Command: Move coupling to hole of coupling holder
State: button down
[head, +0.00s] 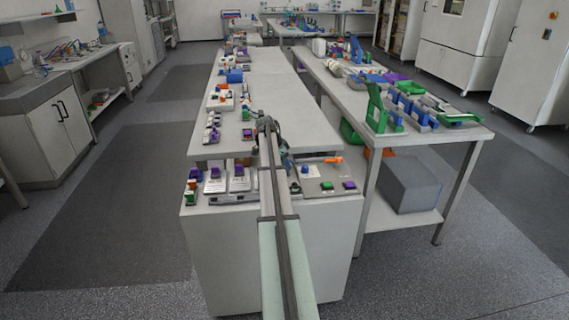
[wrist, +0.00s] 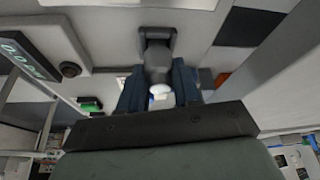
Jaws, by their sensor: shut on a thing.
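In the wrist view my gripper (wrist: 158,82) has its two dark blue fingers closed on a grey rounded piece with a white end, which looks like the coupling (wrist: 158,62). A dark grey bracket, probably the coupling holder (wrist: 143,34), stands right at the far end of the coupling. I cannot tell whether the coupling is in its hole or only in front of it. In the head view my gripper (head: 284,158) is at the front of the middle bench, and my arm hides most of it. The coupling cannot be made out there.
Several small devices with purple and green parts line the front ledge of the bench (head: 270,105). A second table (head: 440,137) with green and blue parts stands to the right. In the wrist view a display panel (wrist: 28,58) and a green button (wrist: 90,104) lie to the left.

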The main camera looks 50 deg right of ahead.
jog(key=shift+f, duration=0.15)
jog(key=c, duration=0.7)
grip_release()
jog(key=v, duration=1.3)
jog(key=shift+w+a+r, duration=0.1)
jog(key=shift+r, duration=0.25)
